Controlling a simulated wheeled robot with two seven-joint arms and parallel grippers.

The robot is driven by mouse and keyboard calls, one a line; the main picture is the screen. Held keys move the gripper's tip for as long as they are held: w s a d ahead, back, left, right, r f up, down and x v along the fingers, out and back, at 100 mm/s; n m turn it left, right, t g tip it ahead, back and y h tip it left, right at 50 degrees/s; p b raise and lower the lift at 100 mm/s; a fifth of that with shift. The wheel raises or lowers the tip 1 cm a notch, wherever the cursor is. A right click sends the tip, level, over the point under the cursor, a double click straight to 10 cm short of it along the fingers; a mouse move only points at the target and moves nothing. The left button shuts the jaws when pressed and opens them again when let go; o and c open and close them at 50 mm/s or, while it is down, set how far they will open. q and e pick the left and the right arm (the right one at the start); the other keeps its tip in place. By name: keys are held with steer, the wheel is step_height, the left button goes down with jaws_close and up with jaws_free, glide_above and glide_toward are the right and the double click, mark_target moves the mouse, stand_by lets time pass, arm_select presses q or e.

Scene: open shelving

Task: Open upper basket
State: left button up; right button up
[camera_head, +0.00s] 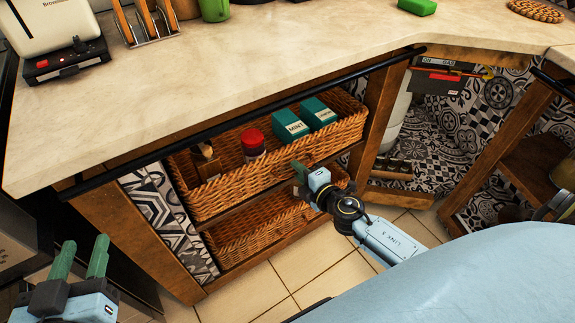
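The upper wicker basket (228,193) sits in the shelf bay under the counter, its open top and front wall showing below the counter edge. It holds two green boxes, a red-lidded jar and a small bottle. My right gripper (300,173) is at the front wall of this basket, right of its middle. Its fingers are partly hidden, so I cannot tell whether they grip the rim. My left gripper (82,248) is at the lower left, with its two green fingers apart and empty, away from the basket. The lower wicker basket (240,246) is beneath.
The stone counter (200,90) overhangs the baskets, with a dark rail (255,115) along its front edge. A wooden post (378,120) bounds the bay on the right. A toaster (55,30) stands on the counter. Tiled floor (265,290) lies open in front.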

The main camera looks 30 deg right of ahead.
steer(key=shift+w+f, duration=0.1)
steer(key=shift+w, duration=0.25)
steer(key=shift+c, duration=0.4)
jaws_close()
steer(key=shift+s, duration=0.2)
